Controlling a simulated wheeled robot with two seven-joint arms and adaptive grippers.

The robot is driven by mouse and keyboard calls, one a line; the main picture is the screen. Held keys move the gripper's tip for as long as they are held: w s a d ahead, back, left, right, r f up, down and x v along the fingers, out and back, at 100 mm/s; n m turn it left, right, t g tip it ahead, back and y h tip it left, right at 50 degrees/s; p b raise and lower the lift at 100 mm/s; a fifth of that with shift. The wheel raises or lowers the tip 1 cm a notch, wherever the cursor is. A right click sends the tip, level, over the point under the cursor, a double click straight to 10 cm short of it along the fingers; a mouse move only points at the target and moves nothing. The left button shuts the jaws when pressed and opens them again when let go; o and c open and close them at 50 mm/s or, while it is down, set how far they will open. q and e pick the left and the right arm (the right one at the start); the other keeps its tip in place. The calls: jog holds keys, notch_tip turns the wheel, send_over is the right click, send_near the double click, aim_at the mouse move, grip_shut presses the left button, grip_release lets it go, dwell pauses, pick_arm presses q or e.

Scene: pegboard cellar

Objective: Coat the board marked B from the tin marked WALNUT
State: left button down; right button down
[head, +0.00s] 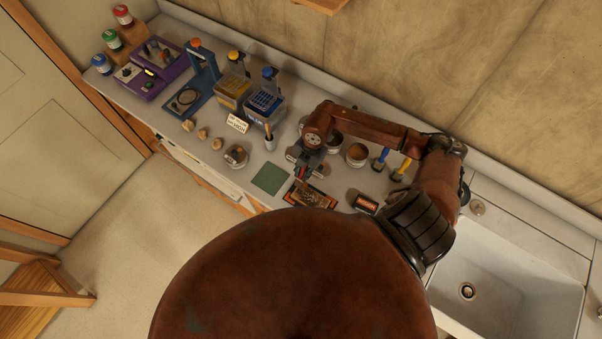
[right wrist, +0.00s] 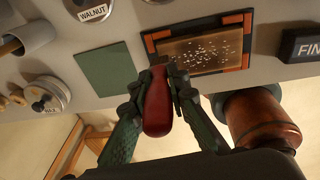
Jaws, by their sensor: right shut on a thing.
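A board (head: 312,194) with a dark rim and orange corners lies near the counter's front edge. In the right wrist view the board (right wrist: 205,48) is brown with many white specks; no letter is readable on it. The tin marked WALNUT (right wrist: 92,8) is cut off at the top of that view, beyond the board's left side. My right gripper (head: 303,175) is over the board's near-left area. In the wrist view the gripper (right wrist: 160,88) is shut on a red-handled tool (right wrist: 157,105). The tool's working end is mostly hidden, and contact with the board cannot be told. My left gripper is not in view.
A green square (head: 271,178) lies left of the board, a black-faced block (head: 366,204) right of it. A lidded tin (head: 236,156) and a cup with a brush (head: 269,143) stand left, another tin (head: 357,154) behind. A sink (head: 510,280) is right.

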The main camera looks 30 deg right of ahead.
jog(key=shift+s+d, duration=0.15)
jog(key=shift+s, duration=0.3)
jog(key=shift+f, duration=0.25)
